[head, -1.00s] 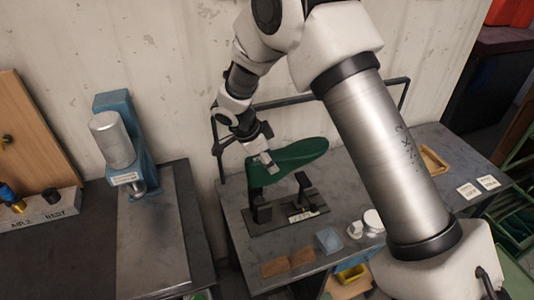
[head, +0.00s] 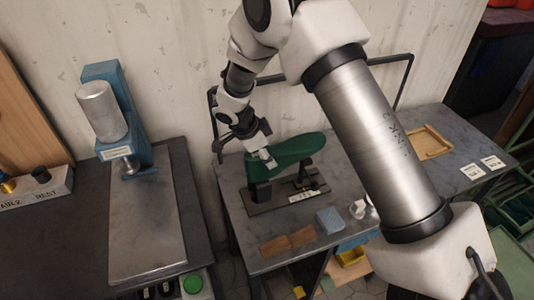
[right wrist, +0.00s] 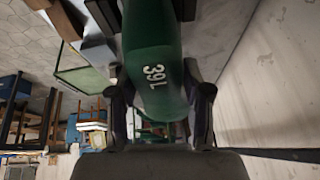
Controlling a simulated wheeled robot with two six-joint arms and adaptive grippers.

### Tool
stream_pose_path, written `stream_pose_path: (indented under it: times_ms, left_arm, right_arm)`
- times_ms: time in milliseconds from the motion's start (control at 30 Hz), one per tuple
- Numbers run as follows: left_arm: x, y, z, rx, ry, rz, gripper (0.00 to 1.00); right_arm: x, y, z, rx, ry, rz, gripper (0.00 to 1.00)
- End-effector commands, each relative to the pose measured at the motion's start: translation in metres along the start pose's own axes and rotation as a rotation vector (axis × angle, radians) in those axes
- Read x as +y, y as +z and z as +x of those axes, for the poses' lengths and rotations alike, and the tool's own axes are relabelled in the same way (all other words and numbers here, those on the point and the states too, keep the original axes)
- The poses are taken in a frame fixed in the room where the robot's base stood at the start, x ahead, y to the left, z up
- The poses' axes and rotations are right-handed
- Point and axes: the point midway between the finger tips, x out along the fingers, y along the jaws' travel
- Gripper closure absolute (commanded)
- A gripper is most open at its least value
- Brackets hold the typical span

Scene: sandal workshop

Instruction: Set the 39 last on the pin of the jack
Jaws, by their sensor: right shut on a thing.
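The 39 last (head: 298,148) is dark green. The jack (head: 284,192), a dark base with short posts, stands on the grey bench under the last. The last is right over the posts; I cannot tell whether it touches them, and the pin is hidden. My left gripper is not in view.
A blue press (head: 112,112) stands on the left bench. Near the jack lie brown leather pieces (head: 288,242), a light blue block (head: 330,220) and small white items. A wooden tray (head: 428,142) and white cards (head: 482,167) are at the right. A dark frame rises behind the bench.

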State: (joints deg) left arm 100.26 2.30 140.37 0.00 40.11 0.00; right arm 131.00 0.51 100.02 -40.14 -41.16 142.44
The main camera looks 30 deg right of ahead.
Motion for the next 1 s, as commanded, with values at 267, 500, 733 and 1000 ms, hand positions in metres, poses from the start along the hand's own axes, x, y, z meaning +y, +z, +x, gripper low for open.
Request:
stream_pose_path:
  times_ms: [267, 500, 733, 1000]
  left_arm:
    - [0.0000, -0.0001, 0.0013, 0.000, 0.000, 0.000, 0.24]
    - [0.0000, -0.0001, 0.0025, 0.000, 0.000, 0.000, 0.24]
    - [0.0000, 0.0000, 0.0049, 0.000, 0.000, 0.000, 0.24]
    - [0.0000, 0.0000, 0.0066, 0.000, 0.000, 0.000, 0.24]
  right_arm:
    - [-0.0004, 0.0003, 0.0004, 0.000, -0.001, 0.000, 0.92]
    - [-0.0003, 0.0006, 0.0013, 0.000, -0.001, 0.000, 0.92]
    - [-0.0001, 0.0012, 0.0026, 0.000, -0.001, 0.000, 0.92]
    - [0.0000, 0.0015, 0.0033, 0.000, -0.001, 0.000, 0.41]
